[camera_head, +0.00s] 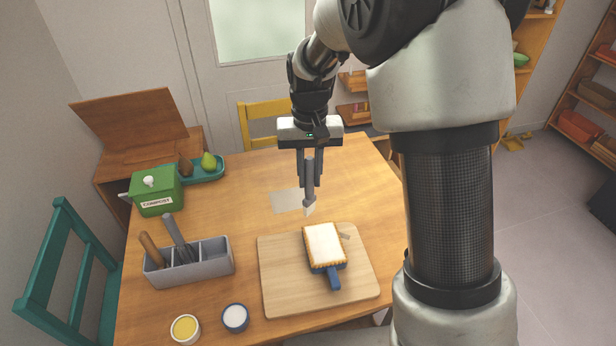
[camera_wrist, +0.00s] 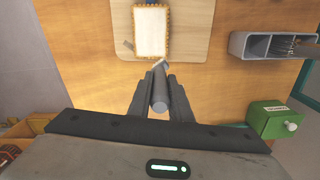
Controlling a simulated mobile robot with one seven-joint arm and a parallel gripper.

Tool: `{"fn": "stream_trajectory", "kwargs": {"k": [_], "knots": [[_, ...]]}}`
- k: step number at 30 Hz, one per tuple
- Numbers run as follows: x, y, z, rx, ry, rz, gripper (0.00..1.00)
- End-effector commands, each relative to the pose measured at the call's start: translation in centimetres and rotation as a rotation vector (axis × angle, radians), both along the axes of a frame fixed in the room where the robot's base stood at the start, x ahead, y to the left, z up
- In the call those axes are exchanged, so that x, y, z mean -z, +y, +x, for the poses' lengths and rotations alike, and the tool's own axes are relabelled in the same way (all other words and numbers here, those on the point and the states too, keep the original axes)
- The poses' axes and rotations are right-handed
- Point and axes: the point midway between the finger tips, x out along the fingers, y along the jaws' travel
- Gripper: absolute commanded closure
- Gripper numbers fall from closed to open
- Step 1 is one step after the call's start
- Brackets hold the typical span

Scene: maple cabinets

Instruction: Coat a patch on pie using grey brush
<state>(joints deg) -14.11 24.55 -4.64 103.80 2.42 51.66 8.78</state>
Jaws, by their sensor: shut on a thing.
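The pie (camera_head: 324,245) is rectangular with a pale top and crimped golden edge, in a blue dish with a handle on a wooden board (camera_head: 280,287). It also shows at the top of the wrist view (camera_wrist: 151,32). My gripper (camera_head: 309,180) is shut on the grey brush (camera_head: 309,208) and holds it pointing down beyond the board's far edge, apart from the pie. In the wrist view the brush's grey handle (camera_wrist: 159,92) lies between the fingers, and its pale tip is near the pie's edge in the picture.
A grey caddy (camera_head: 205,268) with utensils stands left of the board. Bowls with yellow (camera_head: 185,328) and white (camera_head: 235,317) contents sit at the front. A green compost box (camera_head: 156,190) and a teal tray (camera_head: 206,173) with fruit stand far left.

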Motion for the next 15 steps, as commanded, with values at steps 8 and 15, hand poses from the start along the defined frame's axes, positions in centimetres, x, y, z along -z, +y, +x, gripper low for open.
{"fn": "stream_trajectory", "kwargs": {"k": [8, 15], "knots": [[-2.6, -0.3, 0.1, 0.0, 0.0, 0.0, 1.0], [-2.6, -0.3, 0.1, 0.0, 0.0, 0.0, 1.0]]}}
